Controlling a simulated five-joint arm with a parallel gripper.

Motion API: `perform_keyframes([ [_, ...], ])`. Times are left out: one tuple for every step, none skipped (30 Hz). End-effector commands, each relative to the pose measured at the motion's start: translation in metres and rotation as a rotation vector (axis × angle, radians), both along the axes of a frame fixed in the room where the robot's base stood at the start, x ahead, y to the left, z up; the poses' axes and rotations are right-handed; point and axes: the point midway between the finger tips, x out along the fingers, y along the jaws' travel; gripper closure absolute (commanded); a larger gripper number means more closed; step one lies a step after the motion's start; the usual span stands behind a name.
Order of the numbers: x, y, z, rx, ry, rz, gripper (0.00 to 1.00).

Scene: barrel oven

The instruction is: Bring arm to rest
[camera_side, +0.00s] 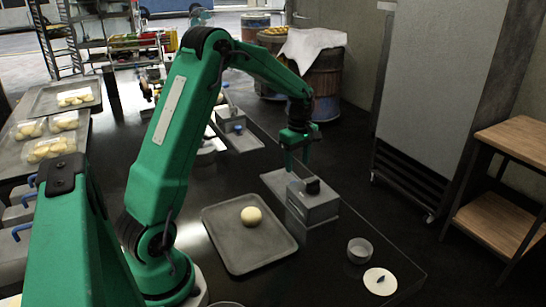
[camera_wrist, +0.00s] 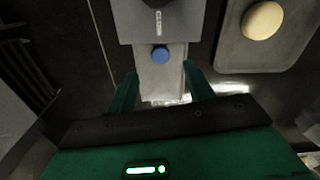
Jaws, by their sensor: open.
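My gripper (camera_side: 297,160) hangs above the dark table, pointing down, over a grey metal box (camera_side: 318,208) with a dark knob on top. In the wrist view, the two fingers of my gripper (camera_wrist: 160,88) are apart with nothing held between them. Ahead of them lies the grey box (camera_wrist: 190,22) with a blue round knob (camera_wrist: 160,55) at its near edge. A pale dough ball (camera_side: 251,216) rests on a grey tray (camera_side: 245,252), left of the box in the side view. The dough ball (camera_wrist: 262,20) also shows at the wrist view's upper right.
A small metal cup (camera_side: 360,250) and a white disc (camera_side: 380,281) sit near the table's right edge. Another grey device (camera_side: 230,120) stands farther back. Dough packs (camera_side: 50,148) lie at the left. A tall cabinet (camera_side: 440,90) and wooden shelf (camera_side: 500,195) stand to the right.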

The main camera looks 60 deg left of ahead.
Motion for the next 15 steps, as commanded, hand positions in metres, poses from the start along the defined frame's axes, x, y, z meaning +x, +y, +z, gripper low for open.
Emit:
perform_keyframes([
  [0.0000, -0.0001, 0.0017, 0.000, 0.000, 0.000, 0.48],
  [-0.0001, -0.0001, 0.0021, 0.000, 0.000, 0.000, 0.48],
  [-0.0001, -0.0001, 0.0024, 0.000, 0.000, 0.000, 0.48],
  [-0.0001, -0.0001, 0.0024, 0.000, 0.000, 0.000, 0.48],
  [-0.0001, -0.0001, 0.0024, 0.000, 0.000, 0.000, 0.48],
  [-0.0001, -0.0001, 0.0023, 0.000, 0.000, 0.000, 0.48],
  [-0.0001, -0.0001, 0.0022, 0.000, 0.000, 0.000, 0.48],
  [-0.0001, -0.0001, 0.0022, 0.000, 0.000, 0.000, 0.48],
  [-0.0001, -0.0001, 0.0022, 0.000, 0.000, 0.000, 0.48],
  [-0.0001, -0.0001, 0.0022, 0.000, 0.000, 0.000, 0.48],
  [-0.0001, -0.0003, 0.0024, 0.000, 0.000, -0.001, 0.48],
  [-0.0003, -0.0008, 0.0031, 0.000, -0.001, -0.004, 0.48],
  [-0.0005, -0.0013, 0.0040, 0.002, -0.003, -0.008, 0.48],
  [-0.0007, -0.0022, 0.0052, 0.002, -0.005, -0.014, 0.48],
  [-0.0013, -0.0037, 0.0073, 0.003, -0.007, -0.024, 0.48],
])
